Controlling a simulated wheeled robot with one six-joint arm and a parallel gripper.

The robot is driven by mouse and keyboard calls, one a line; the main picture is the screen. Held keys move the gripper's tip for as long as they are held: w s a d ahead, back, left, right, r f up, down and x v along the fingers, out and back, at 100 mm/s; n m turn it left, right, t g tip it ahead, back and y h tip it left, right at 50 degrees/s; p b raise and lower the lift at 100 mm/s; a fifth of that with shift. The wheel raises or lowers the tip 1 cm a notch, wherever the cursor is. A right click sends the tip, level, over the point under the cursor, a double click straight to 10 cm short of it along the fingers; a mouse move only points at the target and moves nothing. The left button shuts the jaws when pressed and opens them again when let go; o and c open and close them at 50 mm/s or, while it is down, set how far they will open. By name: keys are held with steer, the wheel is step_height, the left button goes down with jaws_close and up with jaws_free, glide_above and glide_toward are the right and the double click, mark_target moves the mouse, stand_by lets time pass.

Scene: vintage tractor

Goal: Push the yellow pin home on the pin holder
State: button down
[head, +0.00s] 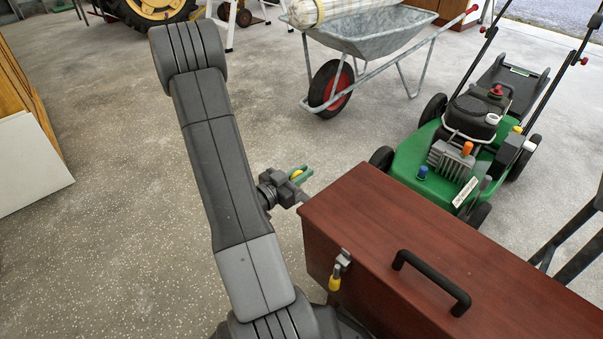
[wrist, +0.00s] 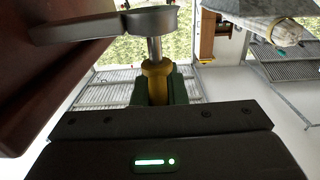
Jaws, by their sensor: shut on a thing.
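The pin's bright metal shank runs from the yellow grip to a grey metal pin holder (wrist: 150,20) with a rounded end, beside the box. The shank appears to meet the holder; how deep it sits is hidden. A bare length of shank shows between grip and holder.
The red-brown box (head: 450,230) has a black handle and a metal latch (head: 342,265) with a yellow end on its near left side. A green mower (head: 410,182) stands behind it. A wheelbarrow (head: 355,38) is farther back.

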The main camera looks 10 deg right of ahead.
steer(key=shift+f+b, duration=0.8)
steer(key=shift+f, duration=0.25)
steer(key=c, duration=1.4)
jaws_free()
steer(key=p+v, duration=0.3)
steer(key=v, duration=1)
steer(key=shift+s+a+r+p, duration=0.1)
steer(key=shift+s+a+p, duration=0.15)
steer(key=shift+a+p, duration=0.1)
steer(key=shift+w+d, duration=0.1)
steer(key=b+x, duration=0.3)
steer(key=x, duration=1)
steer(key=shift+w+d+b, duration=0.15)
steer(key=shift+d+b, duration=0.1)
steer(key=shift+b, duration=0.1)
steer(key=shift+a, duration=0.1)
